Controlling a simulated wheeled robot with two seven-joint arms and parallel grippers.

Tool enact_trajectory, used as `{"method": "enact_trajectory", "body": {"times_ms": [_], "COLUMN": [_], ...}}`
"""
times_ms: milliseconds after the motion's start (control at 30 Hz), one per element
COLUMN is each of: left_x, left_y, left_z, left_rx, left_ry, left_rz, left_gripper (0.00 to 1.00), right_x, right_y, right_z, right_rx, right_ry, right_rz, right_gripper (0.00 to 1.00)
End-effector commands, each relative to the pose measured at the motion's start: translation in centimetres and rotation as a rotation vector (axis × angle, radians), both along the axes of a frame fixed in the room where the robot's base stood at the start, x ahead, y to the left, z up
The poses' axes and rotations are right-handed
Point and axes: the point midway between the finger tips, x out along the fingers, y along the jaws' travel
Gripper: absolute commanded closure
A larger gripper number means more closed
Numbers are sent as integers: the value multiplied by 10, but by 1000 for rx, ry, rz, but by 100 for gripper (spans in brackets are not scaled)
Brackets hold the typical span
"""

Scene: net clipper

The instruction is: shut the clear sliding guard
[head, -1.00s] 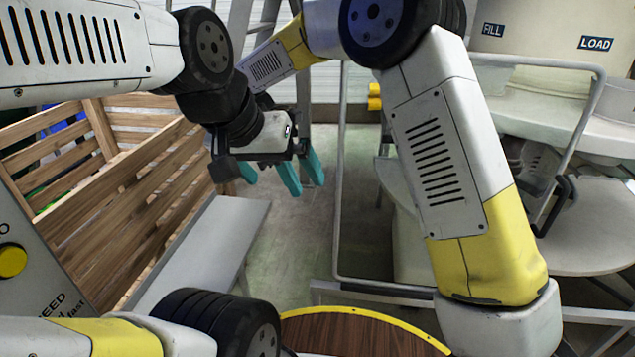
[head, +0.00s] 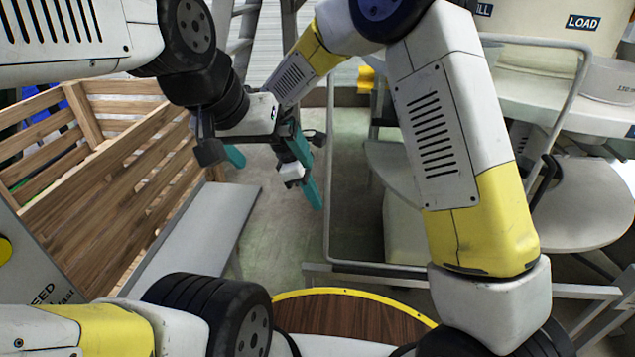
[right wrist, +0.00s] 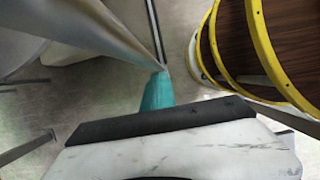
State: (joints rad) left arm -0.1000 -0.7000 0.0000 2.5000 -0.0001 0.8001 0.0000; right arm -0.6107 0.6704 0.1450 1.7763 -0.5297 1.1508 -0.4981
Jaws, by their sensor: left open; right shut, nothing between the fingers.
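A grey tube frame (head: 331,180) stands in the middle of the head view and seems to belong to the clear guard. I cannot make out the clear pane itself. A black handle (head: 546,180) sits on a tube at the right. My left gripper (head: 266,152) is open and empty, left of the frame. My right gripper (head: 312,193) is shut and empty, partly hidden behind the left one, with its teal tip down left of the frame. In the right wrist view its teal fingers (right wrist: 157,92) overlap the end of a grey tapering part; contact is unclear.
A slatted wooden crate (head: 115,190) and a grey ramp (head: 195,225) are at the left. A pale machine with a LOAD label (head: 583,22) fills the right. A yellow-rimmed wooden disc (head: 350,315) is in front. Bare floor (head: 280,235) shows between.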

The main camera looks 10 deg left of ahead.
Motion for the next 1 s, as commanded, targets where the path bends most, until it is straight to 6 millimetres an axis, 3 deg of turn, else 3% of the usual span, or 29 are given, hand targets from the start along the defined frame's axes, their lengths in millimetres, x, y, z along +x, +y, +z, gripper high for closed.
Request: {"method": "enact_trajectory", "body": {"times_ms": [267, 467, 667, 1000], "left_x": [0, 0, 0, 0], "left_y": [0, 0, 0, 0], "left_z": [0, 0, 0, 0], "left_rx": [0, 0, 0, 0], "left_ry": [0, 0, 0, 0], "left_rz": [0, 0, 0, 0], "left_gripper": [0, 0, 0, 0], "right_x": [0, 0, -1, -2], "right_y": [-4, -34, -93, -215], "right_z": [0, 0, 0, 0], "right_rx": [-1, -2, -3, -2], "right_ry": [1, 2, 3, 2], "right_rz": [-1, -5, -10, -11], "right_gripper": [100, 100, 100, 100]}}
